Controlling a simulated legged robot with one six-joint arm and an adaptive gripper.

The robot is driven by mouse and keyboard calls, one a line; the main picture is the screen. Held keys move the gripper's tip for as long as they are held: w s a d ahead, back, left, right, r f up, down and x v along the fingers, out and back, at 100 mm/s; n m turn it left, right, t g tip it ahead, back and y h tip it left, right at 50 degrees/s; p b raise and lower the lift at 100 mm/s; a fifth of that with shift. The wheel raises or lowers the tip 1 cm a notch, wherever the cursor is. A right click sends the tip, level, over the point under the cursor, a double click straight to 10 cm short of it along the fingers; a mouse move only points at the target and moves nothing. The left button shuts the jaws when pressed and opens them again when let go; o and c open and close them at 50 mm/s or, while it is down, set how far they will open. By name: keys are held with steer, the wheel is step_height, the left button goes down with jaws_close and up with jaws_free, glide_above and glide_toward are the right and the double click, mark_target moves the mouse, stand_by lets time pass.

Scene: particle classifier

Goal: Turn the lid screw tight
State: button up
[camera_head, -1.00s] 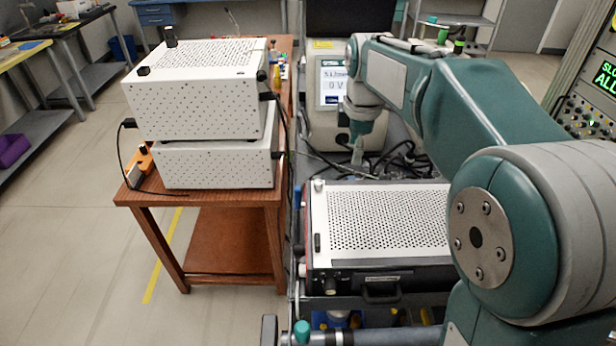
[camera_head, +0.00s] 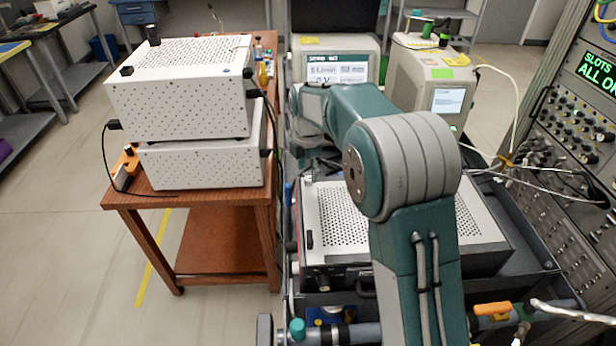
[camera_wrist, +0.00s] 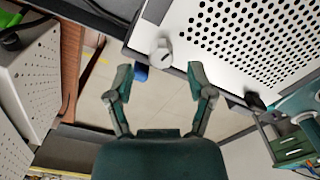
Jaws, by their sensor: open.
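In the wrist view, a small whitish lid screw (camera_wrist: 160,52) stands at a corner of the white perforated lid (camera_wrist: 178,30). My gripper (camera_wrist: 159,80) is open and empty. Its two green fingers are spread, with the screw just beyond the gap between the tips, apart from both. In the head view, the perforated lid (camera_head: 338,215) tops a dark-framed box, partly covered by my arm. My gripper is mostly hidden there, low behind my arm near the lid's far left corner.
Two white perforated boxes (camera_head: 180,95) are stacked on a wooden table (camera_head: 205,200) to the left. A display instrument (camera_head: 338,68) stands behind the lid and a second one (camera_head: 430,85) to its right. A knobbed rack (camera_head: 570,130) with loose cables is at the right.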

steer(key=shift+f, duration=1.3)
jaws_close()
